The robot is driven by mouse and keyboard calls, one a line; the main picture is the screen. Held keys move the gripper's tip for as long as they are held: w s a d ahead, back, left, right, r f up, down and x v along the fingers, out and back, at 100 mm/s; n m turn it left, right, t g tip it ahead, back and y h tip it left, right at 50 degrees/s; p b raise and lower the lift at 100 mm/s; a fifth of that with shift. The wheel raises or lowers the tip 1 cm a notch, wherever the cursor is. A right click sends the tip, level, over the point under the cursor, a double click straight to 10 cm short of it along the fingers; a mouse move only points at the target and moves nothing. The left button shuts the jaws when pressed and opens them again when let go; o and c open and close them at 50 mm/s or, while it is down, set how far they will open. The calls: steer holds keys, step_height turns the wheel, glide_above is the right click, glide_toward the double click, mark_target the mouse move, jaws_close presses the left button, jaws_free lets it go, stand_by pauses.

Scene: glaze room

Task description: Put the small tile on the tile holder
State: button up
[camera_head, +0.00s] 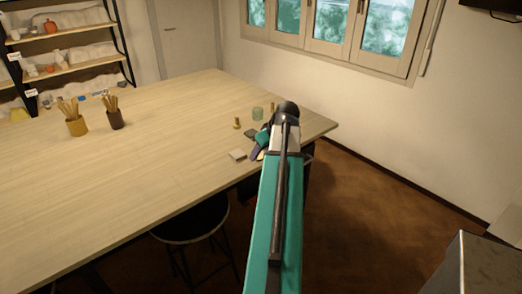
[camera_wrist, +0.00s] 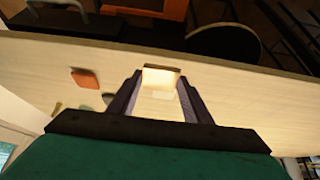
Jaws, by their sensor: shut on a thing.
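In the wrist view the small tile (camera_wrist: 160,78), pale with a brownish edge, is between the fingertips of my gripper (camera_wrist: 160,85). The jaws are shut on it. In the head view my gripper (camera_head: 258,152) is over the table near its right end, partly hidden by my arm. A small pale slab (camera_head: 237,155) shows just left of the fingers; I cannot tell whether it is the held tile or another piece. A paler patch (camera_wrist: 160,96) shows between the fingers below the tile. I cannot make out the tile holder for certain.
The long wooden table (camera_head: 150,125) is clear across its middle. A glass (camera_head: 257,113) and small brass-coloured pieces (camera_head: 237,123) stand behind my gripper. An orange square (camera_wrist: 85,78) lies to the left in the wrist view. Brush pots (camera_head: 76,126) stand far left; a stool (camera_head: 190,222) is below the edge.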

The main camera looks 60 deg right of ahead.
mark_target(259, 159)
steer(key=shift+s+a+r+b, duration=0.1)
steer(key=shift+s+a+b, duration=0.05)
steer(key=shift+s+a, duration=0.4)
steer(key=shift+s+a+r+b, duration=0.15)
steer(key=shift+s+a, duration=0.15)
steer(key=shift+a, duration=0.4)
steer(key=shift+f, duration=0.1)
steer(key=shift+n, duration=0.5)
steer(key=w+a, duration=0.3)
steer(key=w, duration=0.1)
steer(key=w+a, duration=0.3)
steer(key=w, duration=0.1)
steer(key=w+a+r, duration=0.1)
steer(key=w+a, duration=0.2)
steer(key=shift+w+r, duration=0.1)
steer(key=shift+w, duration=0.3)
steer(key=w+a+r+n, duration=0.1)
steer(key=w+a, duration=0.5)
steer(key=a, duration=0.7)
steer(key=w+a+r+y, duration=0.1)
steer(key=w+a+r, duration=0.1)
steer(key=w+a, duration=0.5)
steer(key=w+a+r+n, duration=0.1)
steer(key=w+a, duration=0.5)
steer(key=a, duration=1.3)
steer(key=shift+w+a+r+n+y, duration=0.2)
steer(key=shift+w+a+n+y, duration=0.1)
steer(key=shift+a+y, duration=0.1)
